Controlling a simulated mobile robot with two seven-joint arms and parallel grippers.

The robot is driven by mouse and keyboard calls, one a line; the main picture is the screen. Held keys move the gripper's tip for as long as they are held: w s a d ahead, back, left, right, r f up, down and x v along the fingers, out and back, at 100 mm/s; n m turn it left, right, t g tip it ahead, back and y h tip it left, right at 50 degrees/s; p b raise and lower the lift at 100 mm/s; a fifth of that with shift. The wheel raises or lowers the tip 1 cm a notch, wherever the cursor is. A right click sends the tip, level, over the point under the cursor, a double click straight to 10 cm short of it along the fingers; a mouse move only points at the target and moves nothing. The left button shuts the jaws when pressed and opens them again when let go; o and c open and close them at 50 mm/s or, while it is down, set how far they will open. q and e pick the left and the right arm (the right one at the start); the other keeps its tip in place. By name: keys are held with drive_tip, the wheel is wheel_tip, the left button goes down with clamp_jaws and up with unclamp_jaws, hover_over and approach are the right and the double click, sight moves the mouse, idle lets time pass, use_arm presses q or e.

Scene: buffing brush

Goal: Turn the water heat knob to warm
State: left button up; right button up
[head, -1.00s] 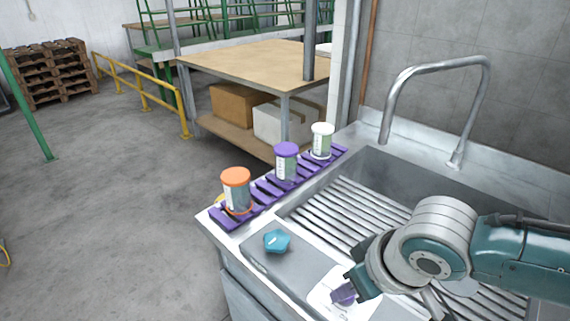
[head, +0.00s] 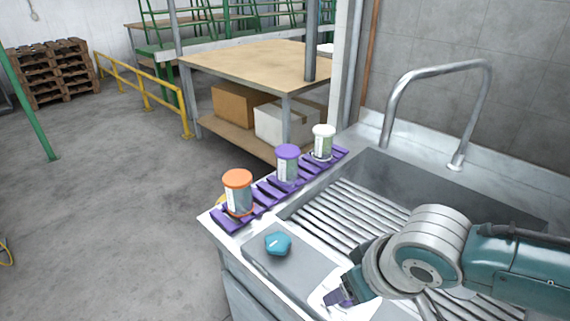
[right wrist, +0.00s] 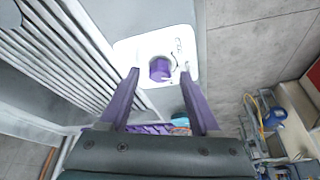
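The purple water heat knob (right wrist: 160,69) sits on a white plate (right wrist: 178,42) with dark markings in the right wrist view. My right gripper (right wrist: 160,74) is open, with its two purple fingers on either side of the knob in that picture. I see a gap on both sides, and cannot tell how far the tips are above the plate. In the head view my right gripper (head: 341,298) is over the white plate (head: 325,287) at the sink's front, and its arm hides much of that area. My left gripper is not in view.
A teal star-shaped knob (head: 278,243) is on the grey counter panel. Jars with orange (head: 238,194), purple (head: 288,165) and white (head: 323,142) lids stand on a purple rack (head: 262,196) along the sink's left edge. A tall faucet (head: 437,66) rises behind the basin.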

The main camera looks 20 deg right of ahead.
drive_tip(key=p+v, duration=0.3)
drive_tip(key=v, duration=0.7)
idle(0.5)
drive_tip(key=s+a+r+n+g, duration=0.1)
drive_tip(key=s+a+r, duration=0.15)
drive_tip(key=s, duration=0.35)
drive_tip(key=s+a+r+n, duration=0.1)
drive_tip(key=s+r, duration=0.3)
drive_tip(key=s, duration=0.2)
wheel_tip(320, 180, up, 31)
drive_tip(key=p, duration=3)
drive_tip(key=shift+w, duration=0.15)
